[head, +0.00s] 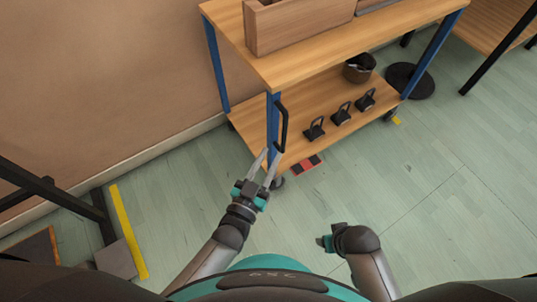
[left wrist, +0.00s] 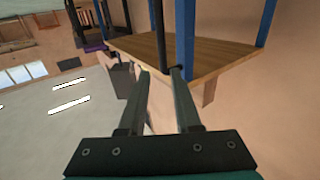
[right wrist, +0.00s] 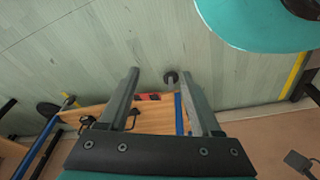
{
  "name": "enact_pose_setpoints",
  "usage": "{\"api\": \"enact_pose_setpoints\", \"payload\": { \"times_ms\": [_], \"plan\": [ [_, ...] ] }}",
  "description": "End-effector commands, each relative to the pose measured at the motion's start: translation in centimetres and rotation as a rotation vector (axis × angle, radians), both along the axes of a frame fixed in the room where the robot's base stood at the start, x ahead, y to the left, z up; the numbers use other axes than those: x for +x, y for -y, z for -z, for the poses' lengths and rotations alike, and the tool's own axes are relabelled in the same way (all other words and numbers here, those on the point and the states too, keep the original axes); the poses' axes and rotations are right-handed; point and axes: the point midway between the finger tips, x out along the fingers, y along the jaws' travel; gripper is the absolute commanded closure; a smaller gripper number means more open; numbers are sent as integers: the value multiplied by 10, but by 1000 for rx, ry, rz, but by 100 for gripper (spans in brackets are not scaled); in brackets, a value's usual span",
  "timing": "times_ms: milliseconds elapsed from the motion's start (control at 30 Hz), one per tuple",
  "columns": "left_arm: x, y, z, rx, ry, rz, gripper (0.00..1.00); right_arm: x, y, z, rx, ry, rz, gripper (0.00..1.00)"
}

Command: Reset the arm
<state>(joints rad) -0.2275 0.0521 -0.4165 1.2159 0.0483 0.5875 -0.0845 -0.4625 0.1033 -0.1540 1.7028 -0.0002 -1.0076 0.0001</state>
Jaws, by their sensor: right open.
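My left gripper (head: 271,153) is beside the front corner post of a wooden cart with blue legs (head: 430,58). Its two fingers stand apart, just below the black handle (head: 284,128) on that post. In the left wrist view, the fingertips of the left gripper (left wrist: 160,71) are close to the handle's lower end (left wrist: 159,40); I cannot tell whether they touch it. My right gripper (head: 322,241) hangs low over the floor at the bottom middle. In the right wrist view, the right gripper (right wrist: 160,75) is open and nothing shows between its fingers up close.
The cart's lower shelf (head: 300,148) holds three black weights with handles (head: 341,113) and a dark pot (head: 358,68). A wooden box (head: 300,22) stands on top. A red and black item (head: 306,164) is below the shelf edge. The green floor (head: 440,215) at right is clear.

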Motion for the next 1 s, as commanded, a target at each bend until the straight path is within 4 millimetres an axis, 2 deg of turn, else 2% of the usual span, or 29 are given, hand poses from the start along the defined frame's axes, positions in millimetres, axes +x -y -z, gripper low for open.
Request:
{"api": "enact_pose_setpoints", "payload": {
  "times_ms": [267, 367, 467, 567, 667, 800, 900, 1000],
  "plan": [
    [0, 0, 0, 0, -1, 0, 68, 0, 0, 0, 0, 1, 0, 35],
    [-1, -3, 7, 14, -27, -2, 68, 0, 1, 2, -1, 1, 0, 35],
    [-8, -15, 29, 55, -113, -9, 68, -5, 4, 11, -6, -6, -1, 35],
    [-23, -36, 64, 121, -258, -25, 68, -12, 11, 25, -14, -11, -3, 35],
    [-48, -65, 105, 194, -436, -49, 68, -24, 19, 41, -24, -15, -5, 35],
    [-97, -110, 153, 288, -686, -90, 68, -43, 34, 58, -38, -20, -7, 35],
    [-139, -143, 179, 346, -865, -124, 68, -60, 44, 68, -47, -22, -8, 35],
    [-183, -174, 196, 398, -1028, -159, 68, -76, 55, 74, -56, -25, -8, 35]
  ]
}}
